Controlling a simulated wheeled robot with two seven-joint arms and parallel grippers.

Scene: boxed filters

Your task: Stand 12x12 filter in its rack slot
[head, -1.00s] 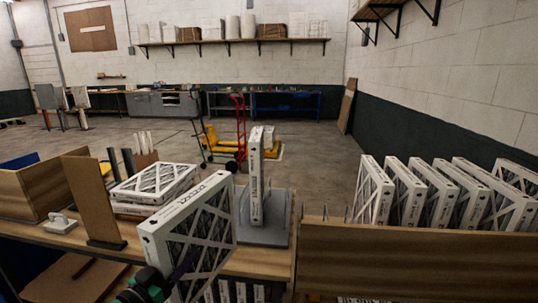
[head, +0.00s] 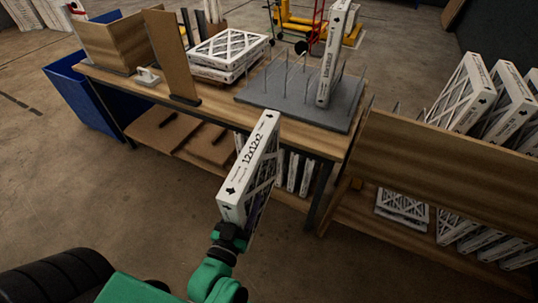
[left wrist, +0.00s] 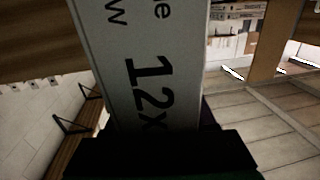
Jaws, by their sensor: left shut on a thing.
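The 12x12x2 filter (head: 252,165) is a white-framed pleated panel. It is held tilted in front of the bench edge, its printed narrow side facing me. My left gripper (head: 232,236) is shut on its lower near end. In the left wrist view the filter's printed edge (left wrist: 150,60) rises from the dark gripper (left wrist: 160,150). The rack is a grey base (head: 275,98) with upright wire pins on the bench. One filter (head: 330,62) stands upright at its right part, and pins with open gaps show to its left. My right gripper is not in view.
Filters lie stacked (head: 228,50) behind the rack's left side. A brown upright board (head: 170,55) and a wooden bin (head: 115,42) stand further left on the bench (head: 215,103). A wooden crate (head: 440,165) with several filters is at the right. More filters stand on the lower shelf.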

